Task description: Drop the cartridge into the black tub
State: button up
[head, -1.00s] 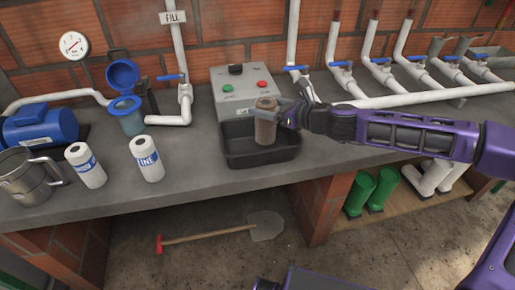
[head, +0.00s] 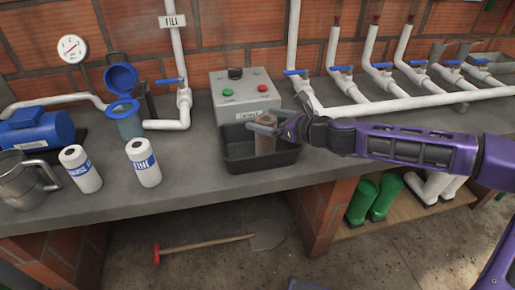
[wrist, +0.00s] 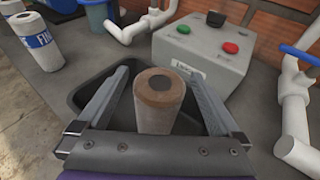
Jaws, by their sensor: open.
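The brown, dirty cartridge (head: 265,138) stands roughly upright inside the black tub (head: 262,163) on the counter. In the wrist view, the cartridge (wrist: 159,100) shows its round end with a dark hole. My gripper (head: 262,127) is over the tub, its two fingers spread on either side of the cartridge. In the wrist view, gaps show between the cartridge and both fingers of my gripper (wrist: 160,105). The tub (wrist: 75,97) shows around and beyond the fingers. The cartridge's lower end is hidden.
A grey control box (head: 243,93) with green and red buttons stands right behind the tub. Two white cartridges (head: 143,163) and (head: 80,168), a blue housing (head: 127,115) and a metal jug (head: 25,180) stand to the left. White pipes with blue valves (head: 340,80) run along the right.

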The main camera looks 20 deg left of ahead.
jog(key=p+v, duration=0.3)
jog(key=v, duration=1.4)
jog(key=shift+d, duration=0.2)
jog(key=shift+r, duration=0.1)
